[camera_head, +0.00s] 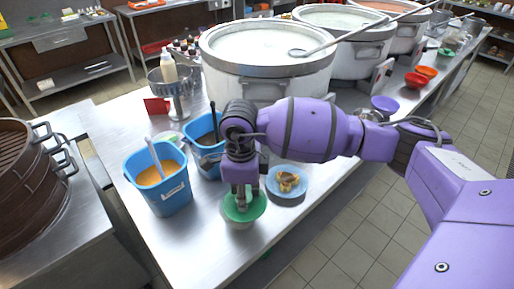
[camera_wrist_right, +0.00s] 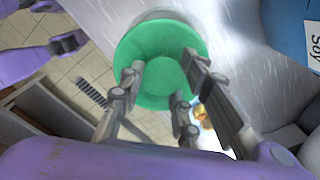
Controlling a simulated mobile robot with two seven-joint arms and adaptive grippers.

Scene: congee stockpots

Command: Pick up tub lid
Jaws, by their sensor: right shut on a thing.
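The tub lid (camera_head: 244,205) is green and round and sits at the top of a small pale tub (camera_head: 238,224) near the front edge of the steel table. My right gripper (camera_head: 240,200) points down at it and is shut on it. In the right wrist view the fingers (camera_wrist_right: 158,88) reach onto the green lid (camera_wrist_right: 160,50), and a rim of the pale tub shows at its far edge. I cannot tell whether the lid is clear of the tub.
Large stockpots (camera_head: 266,85) line the back. A steamer (camera_head: 25,190) sits on the left counter. Free table top (camera_head: 190,245) lies at the front left.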

